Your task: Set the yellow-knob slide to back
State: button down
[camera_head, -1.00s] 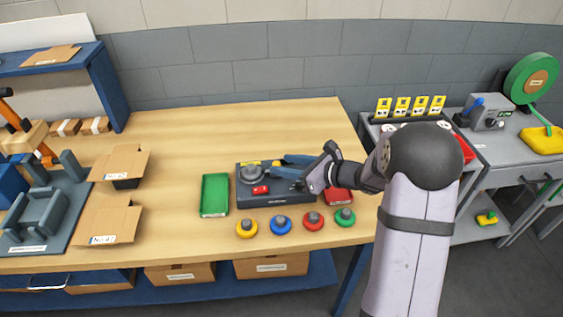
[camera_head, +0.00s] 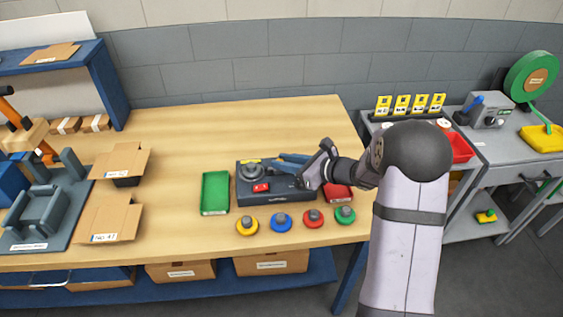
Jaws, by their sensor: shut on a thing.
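The dark grey stacker unit (camera_head: 262,197) stands on the wooden table, with a round grey part (camera_head: 253,172), a red button (camera_head: 261,187) and a small yellow patch (camera_head: 251,161) at its back edge. My gripper (camera_head: 275,163) reaches in from the right over the unit's back right part, its blue-grey fingers pointing left. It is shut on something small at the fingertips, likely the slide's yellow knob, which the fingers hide. I cannot make out the slide's track or its position.
A green tray (camera_head: 215,193) is left of the unit and a red tray (camera_head: 338,193) is at its right, partly behind my gripper. Yellow (camera_head: 247,226), blue (camera_head: 281,222), red (camera_head: 313,219) and green (camera_head: 345,215) knobbed discs lie in front. The table behind the unit is clear.

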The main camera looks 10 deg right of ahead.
jog(key=d, duration=0.2)
jog(key=shift+d, duration=0.3)
jog(key=c, duration=1.6)
grip_release()
jog(key=shift+o, duration=0.2)
jog(key=shift+d, duration=0.1)
jog(key=shift+b+v, duration=0.95)
jog(key=shift+v, duration=2.7)
jog(key=shift+r, duration=0.1)
